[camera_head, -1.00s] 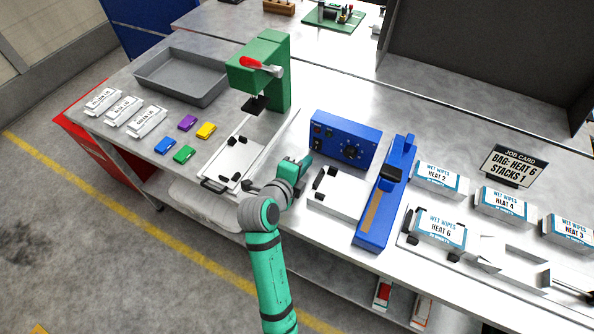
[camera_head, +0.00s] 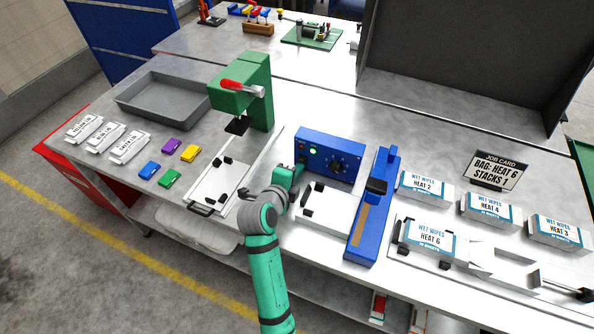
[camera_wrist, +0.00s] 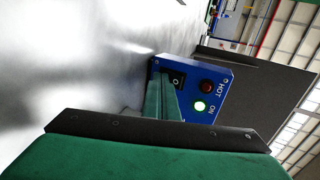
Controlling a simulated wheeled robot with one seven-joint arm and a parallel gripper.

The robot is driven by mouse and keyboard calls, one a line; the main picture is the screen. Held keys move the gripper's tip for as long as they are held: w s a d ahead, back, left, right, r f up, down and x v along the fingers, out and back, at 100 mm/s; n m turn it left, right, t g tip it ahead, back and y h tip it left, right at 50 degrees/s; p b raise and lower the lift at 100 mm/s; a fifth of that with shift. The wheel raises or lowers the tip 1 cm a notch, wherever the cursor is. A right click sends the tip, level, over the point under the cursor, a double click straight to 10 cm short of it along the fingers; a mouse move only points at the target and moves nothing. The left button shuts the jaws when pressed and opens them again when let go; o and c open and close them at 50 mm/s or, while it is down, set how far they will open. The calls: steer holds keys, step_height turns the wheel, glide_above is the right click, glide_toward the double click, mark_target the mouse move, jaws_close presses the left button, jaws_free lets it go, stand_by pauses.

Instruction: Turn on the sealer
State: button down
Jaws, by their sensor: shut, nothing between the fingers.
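The sealer's blue control box (camera_head: 330,153) stands on the bench, with a black dial (camera_head: 338,167) on its front. In the wrist view its panel (camera_wrist: 222,84) shows a black rocker switch (camera_wrist: 176,79), a dark red HOT lamp (camera_wrist: 207,87) and a brightly lit green ON lamp (camera_wrist: 200,106). The long blue sealing arm unit (camera_head: 364,225) stands to the right of the box. My gripper (camera_head: 297,170) is shut and empty at the box's left front. Its fingertips (camera_wrist: 166,80) are right by the switch; whether they touch it I cannot tell.
A white plate (camera_head: 330,212) lies before the box. The green press (camera_head: 243,90) stands behind left, with a grey tray (camera_head: 163,98) beyond. Wet wipes packs, including HEAT 6 (camera_head: 430,240), and the job card (camera_head: 497,171) are at right.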

steer(key=shift+r, duration=0.85)
steer(key=shift+s+a, duration=0.1)
steer(key=shift+s, duration=0.1)
steer(key=f+v, duration=0.1)
steer(key=v, duration=1.2)
steer(key=shift+s, duration=0.4)
steer(key=shift+r, duration=0.15)
steer(key=shift+w, duration=0.1)
steer(key=shift+w+r+g+y, duration=0.35)
steer(key=shift+r+g+y, duration=0.15)
steer(key=shift+r+g, duration=0.4)
